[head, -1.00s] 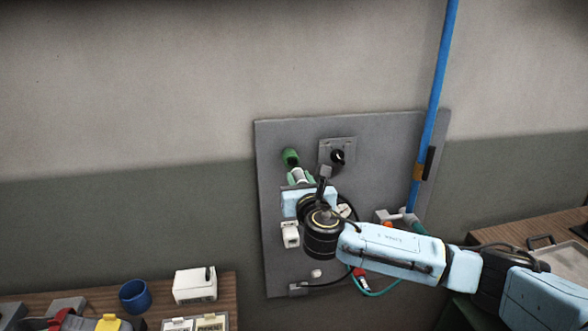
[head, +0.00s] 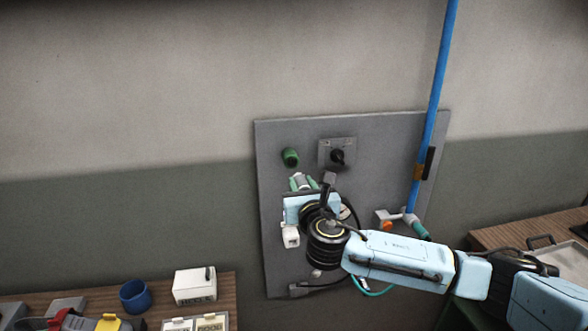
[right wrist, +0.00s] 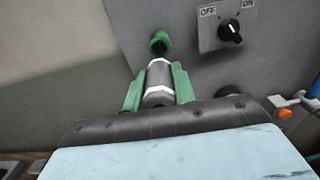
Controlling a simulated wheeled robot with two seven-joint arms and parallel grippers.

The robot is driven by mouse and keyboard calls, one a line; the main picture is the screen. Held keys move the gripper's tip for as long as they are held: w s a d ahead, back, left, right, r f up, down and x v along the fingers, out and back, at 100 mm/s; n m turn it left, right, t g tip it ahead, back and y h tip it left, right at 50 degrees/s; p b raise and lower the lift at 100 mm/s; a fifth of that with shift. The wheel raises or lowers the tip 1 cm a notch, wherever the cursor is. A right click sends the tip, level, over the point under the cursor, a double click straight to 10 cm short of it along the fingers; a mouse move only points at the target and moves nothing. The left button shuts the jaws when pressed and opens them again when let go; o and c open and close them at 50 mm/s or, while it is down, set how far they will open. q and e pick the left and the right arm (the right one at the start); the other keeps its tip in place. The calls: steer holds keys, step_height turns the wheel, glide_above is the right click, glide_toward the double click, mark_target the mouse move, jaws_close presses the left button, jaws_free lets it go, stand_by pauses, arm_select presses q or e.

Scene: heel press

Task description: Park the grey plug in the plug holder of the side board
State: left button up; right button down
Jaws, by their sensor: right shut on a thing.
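The grey plug (right wrist: 159,80) is a metallic cylinder between the green fingers of my right gripper (right wrist: 157,88), which is shut on it. In the head view the plug (head: 299,182) and my right gripper (head: 302,185) are in front of the side board (head: 385,150). The plug is just below the green socket (head: 290,157), apart from it. The socket's dark opening also shows in the right wrist view (right wrist: 159,43). I cannot pick out the plug holder for certain; my right wrist covers part of the board. My left gripper is not in view.
A black OFF/ON knob (head: 337,156) is right of the socket. A white block (head: 290,236) is beside my wrist. A bench with a blue cup (head: 135,296) is lower left.

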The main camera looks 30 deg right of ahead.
step_height(320, 180, down, 28)
steer(key=b, duration=1.8)
stand_by(0.7)
steer(key=shift+w, duration=0.15)
steer(key=shift+b+x, duration=0.85)
steer(key=shift+x, duration=1.5)
steer(key=shift+p, duration=0.65)
stand_by(0.5)
steer(key=shift+w+d, duration=0.2)
steer(key=shift+w, duration=0.4)
